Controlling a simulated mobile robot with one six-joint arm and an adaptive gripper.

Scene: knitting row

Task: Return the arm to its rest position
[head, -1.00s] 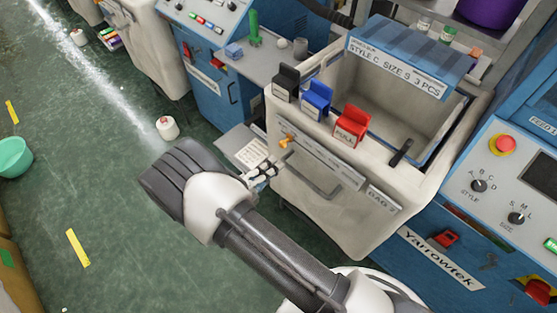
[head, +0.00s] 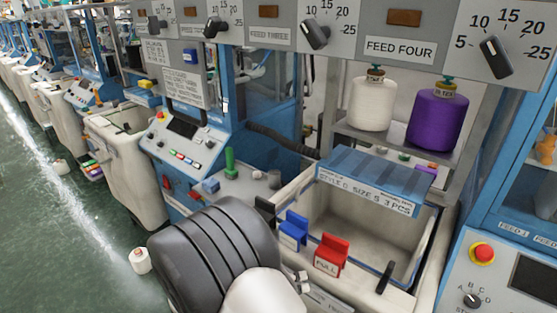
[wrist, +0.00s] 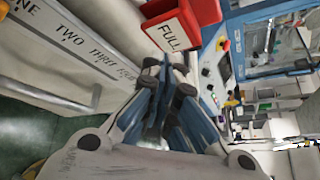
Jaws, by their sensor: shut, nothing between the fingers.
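My arm rises at the bottom centre of the head view, and its large grey joint covers part of the bin's left front. Only a small part of my gripper (head: 303,281) shows there, at the right of the arm, in front of the bin. In the wrist view my gripper (wrist: 165,85) has its dark fingertips together with nothing between them. The red FULL marker (wrist: 175,30) shows just beyond the fingertips in that view. In the head view the red marker (head: 332,252) sits on the bin's front rim, right of the gripper.
A pale bin (head: 345,226) stands close in front, with a blue marker (head: 293,230) on its rim. A control panel (head: 510,280) is at right. White (head: 371,104) and purple (head: 437,121) yarn cones stand behind. Green floor (head: 80,235) is open at left.

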